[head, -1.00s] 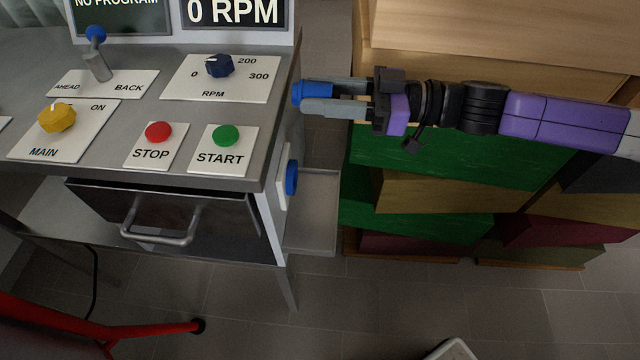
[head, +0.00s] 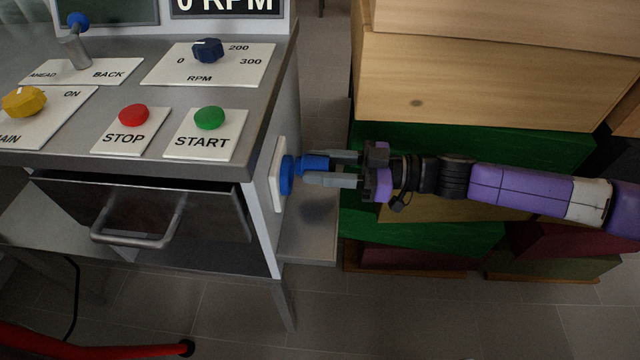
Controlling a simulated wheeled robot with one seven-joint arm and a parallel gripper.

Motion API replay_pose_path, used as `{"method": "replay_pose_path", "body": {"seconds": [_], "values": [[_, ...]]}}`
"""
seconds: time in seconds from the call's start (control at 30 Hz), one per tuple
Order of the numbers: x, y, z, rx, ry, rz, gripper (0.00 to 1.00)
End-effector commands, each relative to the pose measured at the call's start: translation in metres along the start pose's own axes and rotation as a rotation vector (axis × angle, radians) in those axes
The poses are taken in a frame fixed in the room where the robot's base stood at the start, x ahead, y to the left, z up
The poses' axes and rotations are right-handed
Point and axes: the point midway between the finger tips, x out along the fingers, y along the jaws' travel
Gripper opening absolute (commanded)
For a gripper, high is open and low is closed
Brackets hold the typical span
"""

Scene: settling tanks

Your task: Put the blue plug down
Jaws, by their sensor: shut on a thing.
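The blue plug (head: 314,163) is held between the fingers of my gripper (head: 320,168). My gripper is shut on it and reaches in from the right, with the plug pointing left. The plug is right beside the round blue socket (head: 287,175) on its white plate (head: 277,174), on the right side of the grey console. In the head view the plug overlaps or nearly meets the socket's edge; I cannot tell whether they touch. A small grey shelf (head: 312,240) sticks out from the console's side, below the plug.
The console top (head: 60,125) carries a red STOP button (head: 134,114), a green START button (head: 209,117), knobs and a lever. A drawer (head: 150,210) is under it. Stacked wooden and green boxes (head: 490,80) stand behind my arm. The shelf looks empty.

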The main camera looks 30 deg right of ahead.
Motion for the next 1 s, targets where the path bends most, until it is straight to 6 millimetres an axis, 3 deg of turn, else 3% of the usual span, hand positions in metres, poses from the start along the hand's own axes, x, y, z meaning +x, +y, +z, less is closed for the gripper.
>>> {"method": "replay_pose_path", "body": {"seconds": [0.23,1.0], "values": [[0.001,0.000,0.043,0.002,0.001,0.000,0.00],[0.001,-0.001,0.057,0.001,0.000,0.000,0.00]]}}
